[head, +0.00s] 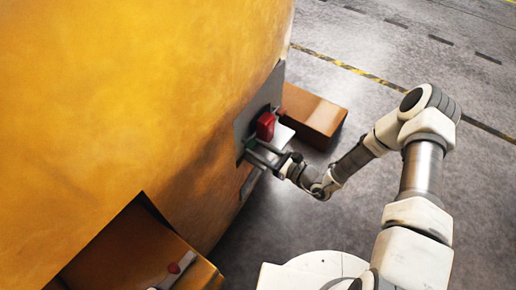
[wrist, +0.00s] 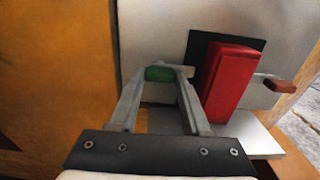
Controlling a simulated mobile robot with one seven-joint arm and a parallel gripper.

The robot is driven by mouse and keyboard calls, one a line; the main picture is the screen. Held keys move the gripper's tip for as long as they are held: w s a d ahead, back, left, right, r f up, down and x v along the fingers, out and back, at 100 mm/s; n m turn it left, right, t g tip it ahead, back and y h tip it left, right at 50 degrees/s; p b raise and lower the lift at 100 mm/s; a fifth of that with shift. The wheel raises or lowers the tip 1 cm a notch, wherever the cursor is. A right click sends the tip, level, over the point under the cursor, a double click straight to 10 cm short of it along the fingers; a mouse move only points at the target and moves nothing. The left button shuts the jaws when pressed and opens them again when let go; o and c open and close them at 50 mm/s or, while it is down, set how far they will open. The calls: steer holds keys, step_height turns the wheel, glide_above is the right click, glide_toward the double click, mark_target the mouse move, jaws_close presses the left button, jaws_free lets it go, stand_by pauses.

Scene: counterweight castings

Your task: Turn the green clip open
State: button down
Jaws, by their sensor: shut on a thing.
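The green clip (wrist: 160,74) shows in the wrist view between the fingertips of my gripper (wrist: 163,72). My gripper is shut on it, and the fingers cover its ends. The clip sits against a pale grey panel (wrist: 146,35). In the head view my gripper (head: 256,150) reaches the grey panel on the side of the large yellow casting (head: 130,100). The clip itself cannot be made out there.
A red block (wrist: 230,82) on a dark plate stands just right of my gripper; it also shows in the head view (head: 265,126). A small brown-red handle (wrist: 280,86) is farther right. An orange-brown box (head: 314,112) lies behind. Open floor is at right.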

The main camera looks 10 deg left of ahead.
steer(key=shift+m, duration=0.5)
steer(key=m+p, duration=0.1)
steer(key=m, duration=0.2)
steer(key=shift+m+p, duration=0.3)
steer(key=shift+m, duration=0.1)
steer(key=m+p, duration=0.1)
steer(key=m, duration=0.3)
steer(key=shift+m, duration=0.3)
steer(key=m, duration=0.4)
steer(key=shift+p, duration=0.4)
steer(key=shift+m, duration=2.5)
steer(key=shift+c, duration=1.8)
jaws_free()
steer(key=p+v, duration=0.1)
steer(key=v, duration=1.6)
steer(key=shift+d, duration=0.2)
